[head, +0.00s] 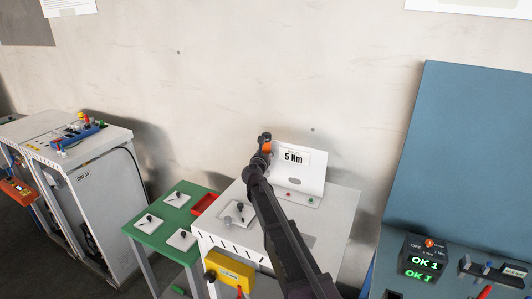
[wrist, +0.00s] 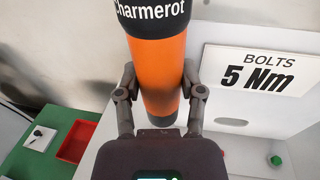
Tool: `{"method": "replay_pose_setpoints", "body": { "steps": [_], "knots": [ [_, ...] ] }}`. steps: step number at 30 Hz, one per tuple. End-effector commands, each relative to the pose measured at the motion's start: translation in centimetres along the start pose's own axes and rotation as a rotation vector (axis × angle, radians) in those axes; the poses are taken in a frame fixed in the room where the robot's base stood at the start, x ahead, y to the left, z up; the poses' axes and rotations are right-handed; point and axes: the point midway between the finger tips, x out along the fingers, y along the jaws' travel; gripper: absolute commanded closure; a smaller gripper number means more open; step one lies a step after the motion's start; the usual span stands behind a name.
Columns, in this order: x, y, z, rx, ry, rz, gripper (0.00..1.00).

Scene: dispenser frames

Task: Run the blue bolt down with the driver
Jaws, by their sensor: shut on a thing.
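The driver (wrist: 158,75) is an orange cylinder with a black top marked "Charmerot". My gripper (wrist: 158,95) is shut around its orange body, one finger on each side. In the head view my gripper (head: 266,146) is above the white cabinet, in front of the "5 Nm" sign, with a bit of the orange driver (head: 267,147) showing. I cannot pick out the blue bolt for certain; a small blue part (head: 488,265) shows on a dark fixture at the far right.
The "BOLTS 5 Nm" panel (wrist: 262,72) stands close to the driver's right. A plate with a dark knob (head: 236,212) lies on the white cabinet (head: 330,205). A green table (head: 153,232) with several plates and a red tray (head: 204,204) is left. An "OK 1" display (head: 423,262) sits right.

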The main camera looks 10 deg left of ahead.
Motion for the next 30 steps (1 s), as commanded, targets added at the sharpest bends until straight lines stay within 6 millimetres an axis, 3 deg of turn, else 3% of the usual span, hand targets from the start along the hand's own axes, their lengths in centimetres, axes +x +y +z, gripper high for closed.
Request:
{"method": "replay_pose_setpoints", "body": {
  "steps": [15, 30],
  "knots": [
    [0.2, -0.1, -3.8, -0.001, 0.000, -0.001, 1.00],
    [0.3, -0.1, -5.0, -0.001, 0.000, -0.001, 1.00]
  ]
}}
